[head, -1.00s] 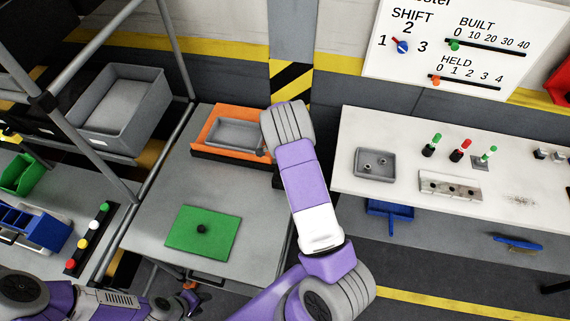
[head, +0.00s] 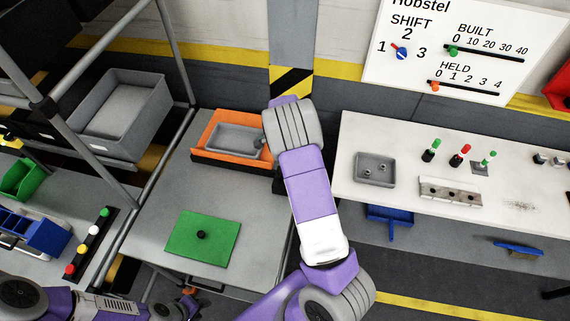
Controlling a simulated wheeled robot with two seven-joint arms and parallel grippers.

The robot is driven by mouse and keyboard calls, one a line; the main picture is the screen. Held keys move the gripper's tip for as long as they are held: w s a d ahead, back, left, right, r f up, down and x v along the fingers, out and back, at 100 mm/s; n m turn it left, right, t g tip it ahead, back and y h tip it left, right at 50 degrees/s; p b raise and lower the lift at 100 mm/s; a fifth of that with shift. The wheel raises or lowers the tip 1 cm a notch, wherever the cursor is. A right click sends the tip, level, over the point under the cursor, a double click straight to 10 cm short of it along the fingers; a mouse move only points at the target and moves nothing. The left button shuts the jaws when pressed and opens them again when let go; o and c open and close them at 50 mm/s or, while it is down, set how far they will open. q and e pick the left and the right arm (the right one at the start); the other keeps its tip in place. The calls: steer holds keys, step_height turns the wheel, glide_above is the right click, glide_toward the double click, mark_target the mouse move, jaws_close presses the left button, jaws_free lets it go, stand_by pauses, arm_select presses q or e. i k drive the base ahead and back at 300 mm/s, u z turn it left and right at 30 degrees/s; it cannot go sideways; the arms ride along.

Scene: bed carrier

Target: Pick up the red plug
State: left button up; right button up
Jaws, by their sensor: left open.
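The red plug (head: 461,155) has a red top and a dark lower body. It stands on the white table at the right, between a green-topped plug (head: 431,150) and another green-topped one (head: 487,160) on a small grey base. My left gripper (head: 190,300) is low at the bottom left, small and partly cut off, open and far from the red plug. My right arm (head: 303,180) rises through the middle of the view, left of the white table. Its gripper cannot be made out beyond the arm's far end.
The white table also carries a grey tray (head: 375,183) and a metal block with holes (head: 450,204). A blue tray (head: 390,229) hangs below its front edge. The grey table at left holds a green plate (head: 215,252) and an orange tray (head: 200,152).

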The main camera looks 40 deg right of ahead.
mark_target(70, 268)
steer(key=k, duration=1)
